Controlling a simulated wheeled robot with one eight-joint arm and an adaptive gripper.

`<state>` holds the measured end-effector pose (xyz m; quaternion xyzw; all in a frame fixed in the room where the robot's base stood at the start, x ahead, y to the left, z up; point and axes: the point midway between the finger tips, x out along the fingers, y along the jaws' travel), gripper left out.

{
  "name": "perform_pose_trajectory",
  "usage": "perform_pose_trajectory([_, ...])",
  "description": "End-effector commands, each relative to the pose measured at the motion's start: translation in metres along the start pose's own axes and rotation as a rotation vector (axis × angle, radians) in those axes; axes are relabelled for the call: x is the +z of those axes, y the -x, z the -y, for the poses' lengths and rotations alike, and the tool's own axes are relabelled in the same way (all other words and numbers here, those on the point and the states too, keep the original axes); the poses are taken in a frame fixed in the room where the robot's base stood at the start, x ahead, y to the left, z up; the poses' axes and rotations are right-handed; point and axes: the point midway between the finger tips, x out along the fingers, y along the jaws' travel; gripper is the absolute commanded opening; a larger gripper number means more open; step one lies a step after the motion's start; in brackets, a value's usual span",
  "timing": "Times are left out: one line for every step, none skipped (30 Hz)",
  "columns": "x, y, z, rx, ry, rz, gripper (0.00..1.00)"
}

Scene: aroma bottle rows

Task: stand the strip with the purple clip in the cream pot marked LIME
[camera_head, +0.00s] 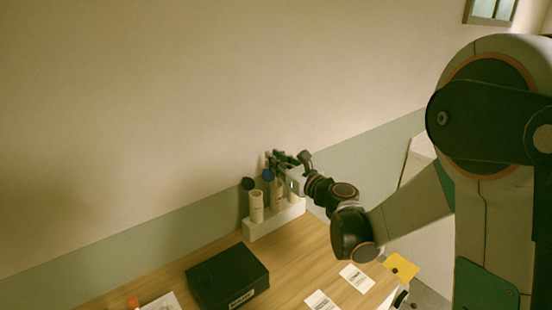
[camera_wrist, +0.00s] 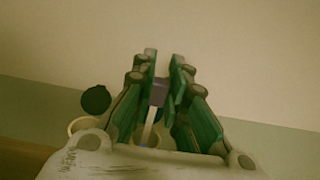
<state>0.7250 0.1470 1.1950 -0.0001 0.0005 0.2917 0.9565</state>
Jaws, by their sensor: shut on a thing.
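My gripper (camera_head: 284,160) is over the right part of the pot row at the back of the table. In the wrist view my gripper (camera_wrist: 164,68) is shut on the strip with the purple clip (camera_wrist: 158,93); the strip's pale length (camera_wrist: 149,124) runs down between the fingers. Cream pots stand in a row: a left one (camera_head: 256,207) and a middle one (camera_head: 277,196); the right end is partly covered by my gripper. The markings are too small to read, so I cannot tell which pot is LIME.
A pale rack (camera_head: 262,228) holds the pots against the wall. Dark round discs (camera_head: 248,184) stand above the pots on the left. A black box (camera_head: 228,277), white cards (camera_head: 355,277) and a yellow card (camera_head: 401,268) lie in front. Bare wood lies between box and rack.

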Motion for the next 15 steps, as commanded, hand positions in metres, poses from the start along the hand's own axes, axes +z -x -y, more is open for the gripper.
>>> perform_pose_trajectory([-0.009,0.0,0.0,0.0,0.0,0.0,0.04])
perform_pose_trajectory([-0.012,0.0,0.0,0.0,0.0,0.0,0.04])
perform_pose_trajectory([-0.016,0.0,0.0,0.0,0.0,0.0,0.04])
perform_pose_trajectory([-0.019,0.0,0.0,0.0,0.0,0.0,0.04])
perform_pose_trajectory([-0.022,0.0,0.0,0.0,0.0,0.0,0.04])
perform_pose_trajectory([-0.025,0.0,0.0,0.0,0.0,0.0,0.04])
perform_pose_trajectory([-0.028,0.0,0.0,0.0,0.0,0.0,0.04])
perform_pose_trajectory([-0.03,0.0,0.0,0.0,0.0,0.0,0.04])
perform_pose_trajectory([-0.032,0.0,0.0,0.0,0.0,0.0,0.04])
perform_pose_trajectory([-0.034,0.0,0.0,0.0,0.0,0.0,0.04])
perform_pose_trajectory([-0.035,0.0,0.0,0.0,0.0,0.0,0.04])
perform_pose_trajectory([-0.037,0.0,0.0,0.0,0.0,0.0,0.04])
perform_pose_trajectory([-0.038,0.0,0.0,0.0,0.0,0.0,0.04])
perform_pose_trajectory([-0.038,0.0,0.0,0.0,0.0,0.0,0.04])
perform_pose_trajectory([-0.039,0.0,0.0,0.0,0.0,0.0,0.04])
